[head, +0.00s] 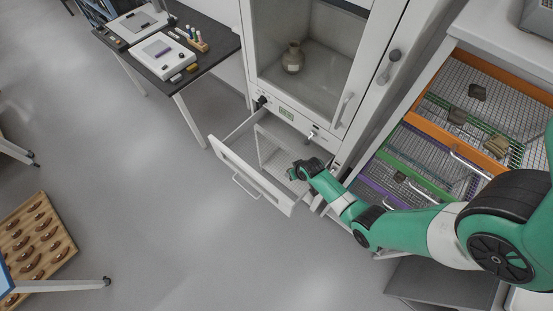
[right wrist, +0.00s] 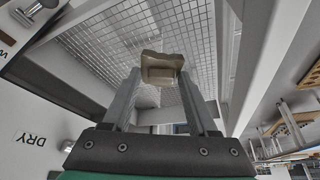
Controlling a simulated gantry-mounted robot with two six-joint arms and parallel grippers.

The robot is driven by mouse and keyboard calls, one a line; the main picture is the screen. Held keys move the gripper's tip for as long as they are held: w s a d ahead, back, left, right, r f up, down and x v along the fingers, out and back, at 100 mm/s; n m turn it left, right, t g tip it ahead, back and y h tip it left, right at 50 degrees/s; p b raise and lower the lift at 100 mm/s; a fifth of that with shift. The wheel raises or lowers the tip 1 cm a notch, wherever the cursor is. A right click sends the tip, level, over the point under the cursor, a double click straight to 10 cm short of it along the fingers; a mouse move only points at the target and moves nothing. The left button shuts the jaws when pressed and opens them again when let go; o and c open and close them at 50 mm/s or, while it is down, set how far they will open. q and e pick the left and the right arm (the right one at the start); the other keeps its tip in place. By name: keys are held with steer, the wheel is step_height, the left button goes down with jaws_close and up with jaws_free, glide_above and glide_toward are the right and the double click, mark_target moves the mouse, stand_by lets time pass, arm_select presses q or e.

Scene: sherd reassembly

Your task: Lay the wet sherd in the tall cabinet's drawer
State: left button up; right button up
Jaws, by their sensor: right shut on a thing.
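The sherd (right wrist: 161,68) is a grey-brown chunk between the fingertips of my right gripper (right wrist: 160,78) in the right wrist view. The gripper is shut on it. The tall cabinet (head: 318,62) has its lower drawer (head: 236,172) pulled out, with a wire-mesh floor (head: 270,150) and a bar handle on the front. In the head view my right gripper (head: 293,173) is over the right side of this drawer. The mesh (right wrist: 185,35) lies beyond the sherd in the right wrist view; I cannot tell how far. My left gripper is not in view.
A lidless-looking jar (head: 293,57) stands behind the cabinet's glass. Right of it, a rack has mesh shelves with orange (head: 433,122), green and purple fronts, holding several sherds. A dark table (head: 160,52) carries instruments. A wooden tray (head: 36,237) lies at lower left. The central floor is clear.

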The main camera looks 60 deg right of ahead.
steer(key=b, duration=0.7)
glide_toward(277, 162)
steer(key=b+x, duration=0.2)
steer(key=b, duration=0.5)
steer(key=shift+w+d, duration=0.2)
steer(key=shift+w, duration=0.05)
steer(key=shift+w+d+f, duration=0.1)
steer(key=shift+w+d, duration=0.05)
steer(key=shift+w, duration=0.05)
steer(key=f+b, duration=0.2)
steer(key=b, duration=0.1)
steer(key=f+b, duration=0.1)
steer(key=shift+w+d+f+b, duration=0.15)
steer(key=shift+w+f+b, duration=0.15)
steer(key=shift+f, duration=0.1)
steer(key=o, duration=1.4)
steer(key=shift+s+r, duration=0.1)
steer(key=shift+c, duration=0.2)
